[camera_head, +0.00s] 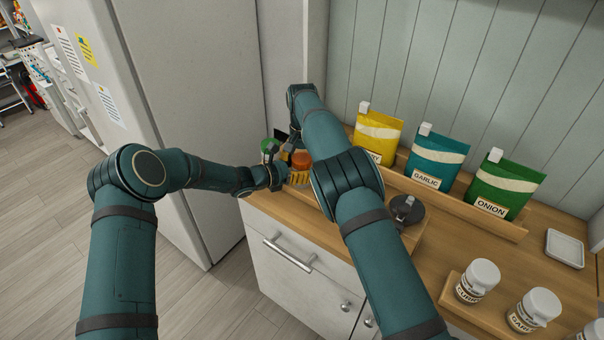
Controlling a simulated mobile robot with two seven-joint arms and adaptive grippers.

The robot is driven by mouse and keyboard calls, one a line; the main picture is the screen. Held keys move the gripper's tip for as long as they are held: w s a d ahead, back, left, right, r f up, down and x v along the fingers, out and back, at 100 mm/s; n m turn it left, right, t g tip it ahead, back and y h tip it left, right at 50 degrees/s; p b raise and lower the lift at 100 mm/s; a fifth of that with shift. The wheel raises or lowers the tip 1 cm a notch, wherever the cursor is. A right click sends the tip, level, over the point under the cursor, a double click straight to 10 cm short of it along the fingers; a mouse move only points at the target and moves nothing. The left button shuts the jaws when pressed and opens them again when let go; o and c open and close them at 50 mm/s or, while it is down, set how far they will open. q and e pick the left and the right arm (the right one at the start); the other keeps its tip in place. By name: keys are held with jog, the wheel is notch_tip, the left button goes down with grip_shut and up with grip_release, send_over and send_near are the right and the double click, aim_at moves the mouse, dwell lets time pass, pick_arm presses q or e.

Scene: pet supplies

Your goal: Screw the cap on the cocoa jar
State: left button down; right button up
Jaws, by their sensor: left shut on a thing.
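My left gripper (278,174) is low over the far left end of the wooden counter. It is shut on a small jar, seemingly the one with the orange top (301,160) and a yellowish side. A green-topped item (269,146) stands just behind and left of it. My right arm reaches over the same spot, and its gripper (291,142) is mostly hidden behind the arm, close to these items. I cannot read a cocoa label, and I cannot tell which item is the cocoa jar or where its cap is.
Yellow, teal GARLIC (437,162) and green ONION (505,187) pouches stand in a wooden rack along the wall. A dark round piece (407,209) sits right of my right arm. White-capped jars (477,281) stand front right. A fridge (190,90) is at left.

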jog(key=shift+a, duration=0.15)
jog(key=shift+r, duration=2.3)
jog(key=shift+o, duration=1.3)
pick_arm(q)
grip_release()
jog(key=v, duration=1.2)
